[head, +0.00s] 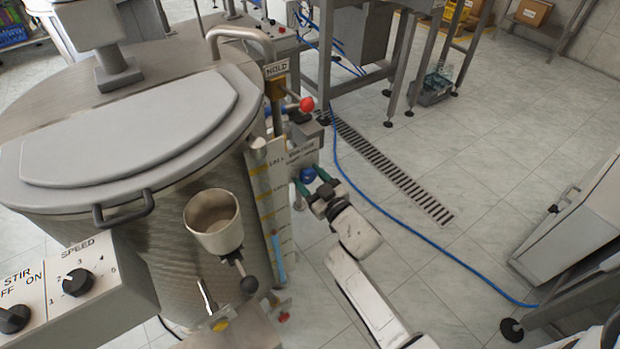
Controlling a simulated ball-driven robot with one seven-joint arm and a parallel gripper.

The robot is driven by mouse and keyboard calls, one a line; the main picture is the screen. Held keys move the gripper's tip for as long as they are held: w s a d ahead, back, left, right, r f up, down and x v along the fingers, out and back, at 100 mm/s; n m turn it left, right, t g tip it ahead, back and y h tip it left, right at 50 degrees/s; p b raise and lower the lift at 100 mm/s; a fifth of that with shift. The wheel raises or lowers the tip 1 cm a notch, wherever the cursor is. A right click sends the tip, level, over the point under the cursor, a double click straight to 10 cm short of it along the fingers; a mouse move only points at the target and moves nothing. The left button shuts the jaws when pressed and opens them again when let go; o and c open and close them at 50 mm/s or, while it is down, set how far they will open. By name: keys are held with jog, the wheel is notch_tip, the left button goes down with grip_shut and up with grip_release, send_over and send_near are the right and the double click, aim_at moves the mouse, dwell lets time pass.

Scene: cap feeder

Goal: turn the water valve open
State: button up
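A round blue knob (307,174), which looks like the water valve's handle, sits low on the right side of the big steel tank, below a small lettered plate (303,152). My gripper (310,181) reaches it from the lower right. Its two green-tipped fingers are spread, one on each side of the blue knob. I cannot tell whether they touch it. The knob's stem and the valve body are mostly hidden, so its turned position cannot be read.
The steel tank (170,240) stands close on the left, with a cup (213,222) on its front. A red-knobbed lever (307,104) is above the blue knob. A blue hose (440,248) crosses the floor past a drain grate (390,168).

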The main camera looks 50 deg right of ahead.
jog(key=c, duration=0.6)
jog(key=shift+o, duration=0.2)
jog(key=shift+m+p, duration=0.3)
jog(key=m+p, duration=0.1)
jog(key=m, duration=0.1)
jog(key=m+p, duration=0.1)
jog(key=shift+a+r+m+p, duration=0.15)
jog(key=shift+m+p, duration=0.25)
jog(key=m+p, duration=0.1)
jog(key=m, duration=0.2)
jog(key=shift+m+p, duration=0.3)
jog(key=m, duration=0.5)
jog(key=shift+a+f, duration=0.1)
jog(key=shift+f, duration=0.1)
jog(key=shift+m+b, duration=0.6)
jog(key=shift+m, duration=1.9)
jog(key=shift+r, duration=0.1)
